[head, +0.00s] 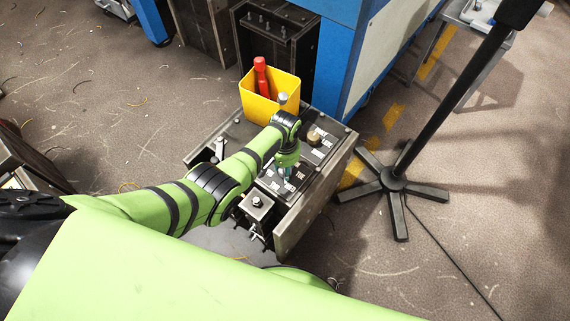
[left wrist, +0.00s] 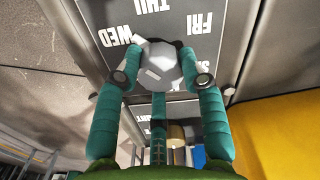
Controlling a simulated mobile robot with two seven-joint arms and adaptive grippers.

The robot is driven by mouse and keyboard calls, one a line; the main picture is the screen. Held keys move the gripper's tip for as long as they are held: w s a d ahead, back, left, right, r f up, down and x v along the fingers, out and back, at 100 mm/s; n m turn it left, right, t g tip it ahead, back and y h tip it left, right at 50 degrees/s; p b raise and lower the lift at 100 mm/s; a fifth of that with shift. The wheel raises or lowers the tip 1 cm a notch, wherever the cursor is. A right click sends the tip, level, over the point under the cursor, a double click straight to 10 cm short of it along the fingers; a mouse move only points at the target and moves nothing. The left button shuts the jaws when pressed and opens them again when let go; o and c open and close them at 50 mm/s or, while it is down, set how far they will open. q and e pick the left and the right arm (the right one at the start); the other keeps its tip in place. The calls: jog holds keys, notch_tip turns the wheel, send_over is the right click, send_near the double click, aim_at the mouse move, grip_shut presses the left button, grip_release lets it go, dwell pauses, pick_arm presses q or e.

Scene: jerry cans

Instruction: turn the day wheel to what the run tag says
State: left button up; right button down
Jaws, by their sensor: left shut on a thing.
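The day wheel's plate (head: 300,174) lies on top of the low metal bench, with TUE legible in the head view. In the left wrist view the dark plate (left wrist: 182,22) shows WED, THU and FRI. My left gripper (head: 287,172) points down over it, and its teal fingers (left wrist: 162,78) are closed around the grey wheel knob (left wrist: 165,62). A pale tab on the knob points toward the upper left, near WED and THU; its exact setting is unclear. I cannot make out a readable run tag. My right gripper is out of view.
A yellow bin (head: 262,104) with a red-handled tool (head: 261,75) stands on the bench's far side. A brownish knob (head: 314,138) sits right of my gripper. A black stand (head: 394,180) and blue cabinet (head: 340,60) flank the bench. Open floor lies left.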

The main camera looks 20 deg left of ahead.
pick_arm(q)
jog(key=shift+w+d+r+n, duration=0.15)
jog(key=shift+w+r+n, duration=0.1)
jog(key=shift+w+n, duration=0.15)
jog(key=shift+n, duration=0.6)
jog(key=shift+n+p, duration=0.35)
jog(key=shift+n, duration=0.15)
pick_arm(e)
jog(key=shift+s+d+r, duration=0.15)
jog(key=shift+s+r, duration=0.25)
pick_arm(q)
jog(key=shift+a, duration=0.2)
jog(key=o, duration=1)
jog(key=shift+o, duration=0.7)
jog(key=shift+f, duration=0.15)
jog(key=shift+s, duration=0.1)
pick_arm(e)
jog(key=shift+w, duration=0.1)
pick_arm(q)
jog(key=shift+s, duration=0.1)
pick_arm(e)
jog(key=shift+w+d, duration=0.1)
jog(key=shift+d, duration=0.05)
